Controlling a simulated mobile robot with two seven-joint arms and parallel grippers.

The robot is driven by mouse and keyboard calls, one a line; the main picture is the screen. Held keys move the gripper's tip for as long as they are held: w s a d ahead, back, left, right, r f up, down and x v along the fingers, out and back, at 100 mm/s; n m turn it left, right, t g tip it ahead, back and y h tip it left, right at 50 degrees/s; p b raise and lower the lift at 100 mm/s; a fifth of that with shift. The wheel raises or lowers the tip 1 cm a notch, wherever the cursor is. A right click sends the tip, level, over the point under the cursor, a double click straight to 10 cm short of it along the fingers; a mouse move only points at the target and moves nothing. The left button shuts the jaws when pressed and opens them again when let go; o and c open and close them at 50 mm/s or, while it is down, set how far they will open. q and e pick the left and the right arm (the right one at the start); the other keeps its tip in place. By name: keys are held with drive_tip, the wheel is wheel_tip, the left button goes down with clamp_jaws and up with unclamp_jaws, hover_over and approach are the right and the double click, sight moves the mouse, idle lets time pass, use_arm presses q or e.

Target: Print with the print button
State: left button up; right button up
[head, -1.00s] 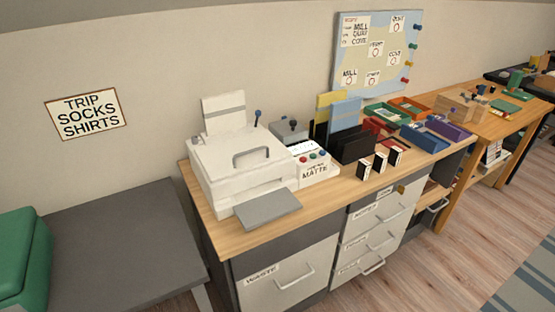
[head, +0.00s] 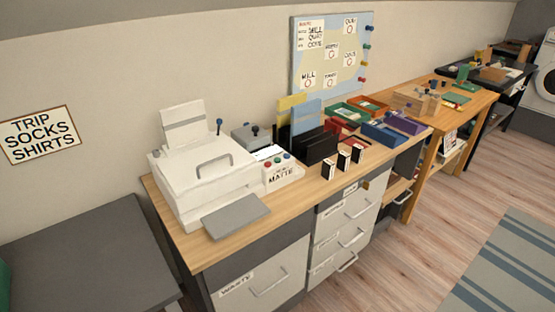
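A white printer (head: 203,176) stands at the left end of the wooden desk (head: 190,240). It has a grey handle on its lid, a sheet upright in its rear feed (head: 186,124), and a grey output tray (head: 236,216) at the front that looks empty. A small dark blue knob on a stalk (head: 219,126) stands at its back right. Just right of it is a white panel (head: 283,172) marked "MATTE" with several coloured buttons, red, green and blue among them. The button labels are too small to read. Neither gripper shows in the head view.
Black file holders (head: 313,147), small black-and-white boxes (head: 343,160) and coloured trays (head: 383,133) stand further right on the desk. Drawers fill its front. A dark grey table (head: 85,250) is at left. Wooden floor (head: 410,240) lies open in front, with a striped rug (head: 505,270).

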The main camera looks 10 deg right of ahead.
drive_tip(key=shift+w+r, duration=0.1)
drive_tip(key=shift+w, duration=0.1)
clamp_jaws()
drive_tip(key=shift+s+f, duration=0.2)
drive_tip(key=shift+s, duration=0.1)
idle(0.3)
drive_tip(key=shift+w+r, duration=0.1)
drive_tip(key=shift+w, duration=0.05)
